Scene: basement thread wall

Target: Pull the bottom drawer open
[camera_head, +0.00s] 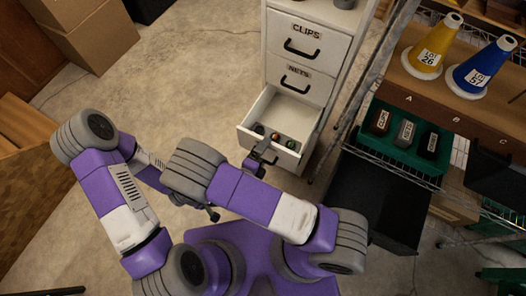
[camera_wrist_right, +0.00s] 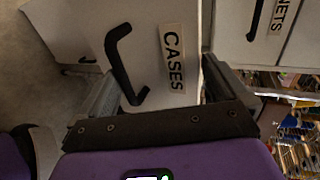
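The white bottom drawer (camera_head: 247,138) of the cabinet is pulled out in the head view, with its inside showing. Its front, labelled CASES (camera_wrist_right: 173,57), faces the right wrist view, with a black bar handle (camera_wrist_right: 122,65). My right gripper (camera_head: 262,152) is at the drawer front. In the right wrist view its two fingers (camera_wrist_right: 160,92) are spread wide, with the lower end of the handle showing between them. I cannot tell whether they touch it. My left gripper (camera_head: 212,213) is mostly hidden behind my right arm; its fingers cannot be made out.
Several small items (camera_head: 275,136) lie in the drawer. Above it the CLIPS drawer (camera_head: 306,45) and NETS drawer (camera_head: 300,82) are shut. A wire shelf with a green tray (camera_head: 402,152) and cones stands at right. Cardboard boxes (camera_head: 95,40) stand at left; the floor between is clear.

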